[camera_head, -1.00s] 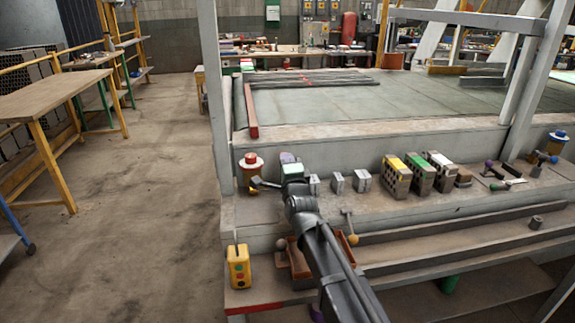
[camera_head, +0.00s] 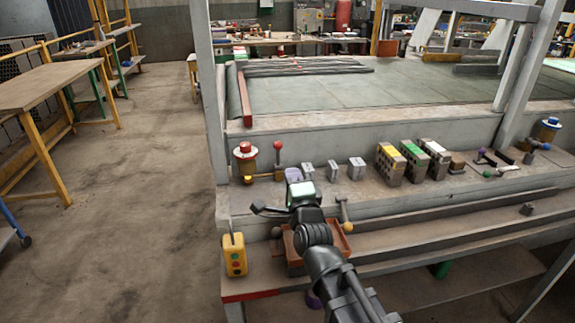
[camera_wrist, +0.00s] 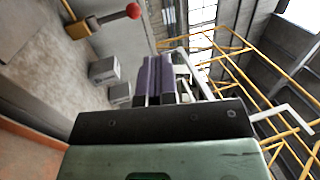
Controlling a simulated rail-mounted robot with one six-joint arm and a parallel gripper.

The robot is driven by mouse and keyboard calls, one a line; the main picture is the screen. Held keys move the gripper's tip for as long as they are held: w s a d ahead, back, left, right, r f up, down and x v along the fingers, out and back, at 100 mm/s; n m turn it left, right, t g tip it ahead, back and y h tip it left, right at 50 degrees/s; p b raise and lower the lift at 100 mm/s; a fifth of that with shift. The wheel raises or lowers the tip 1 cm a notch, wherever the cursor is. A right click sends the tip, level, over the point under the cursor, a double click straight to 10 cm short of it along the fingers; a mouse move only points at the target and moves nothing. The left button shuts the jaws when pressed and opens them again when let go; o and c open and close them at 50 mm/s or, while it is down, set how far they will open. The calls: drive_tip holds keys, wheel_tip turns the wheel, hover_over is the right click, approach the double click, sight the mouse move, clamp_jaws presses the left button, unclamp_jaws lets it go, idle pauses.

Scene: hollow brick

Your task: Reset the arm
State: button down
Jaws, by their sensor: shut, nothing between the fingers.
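My arm reaches up from the bottom of the head view. My gripper (camera_head: 293,174) is at its far end, above the near edge of the grey ledge, with its purple fingers largely hidden behind the wrist. In the wrist view its two purple fingers (camera_wrist: 160,78) are side by side, together and empty. No object is held.
An orange-brown tray (camera_head: 342,243) lies below my gripper, beside a yellow button box (camera_head: 235,255). On the ledge (camera_head: 375,205) stand a red-topped lamp (camera_head: 245,162), a red-ball lever (camera_head: 278,158), small grey blocks (camera_head: 332,170) and hollow bricks (camera_head: 391,160).

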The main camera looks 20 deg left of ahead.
drive_tip(key=s+d+f+n+g+h+p, duration=0.1)
drive_tip(key=d+f+n+g+h+p, duration=0.25)
drive_tip(key=d, duration=0.45)
drive_tip(key=d+f+n+g+h+p, duration=0.2)
drive_tip(key=d+f+g, duration=0.15)
drive_tip(key=d, duration=0.45)
drive_tip(key=s+d+f+n+g+h+p, duration=0.1)
drive_tip(key=d+f+n+g+h+p, duration=0.2)
drive_tip(key=d, duration=0.5)
drive_tip(key=s+d+n+g+h+p, duration=0.2)
drive_tip(key=s+d+n+g, duration=0.1)
drive_tip(key=s+d+g, duration=0.4)
drive_tip(key=s+d, duration=0.2)
drive_tip(key=d, duration=0.2)
drive_tip(key=shift+s+g, duration=0.3)
drive_tip(key=shift+s, duration=0.05)
drive_tip(key=c, duration=1.8)
unclamp_jaws()
drive_tip(key=shift+f, duration=0.1)
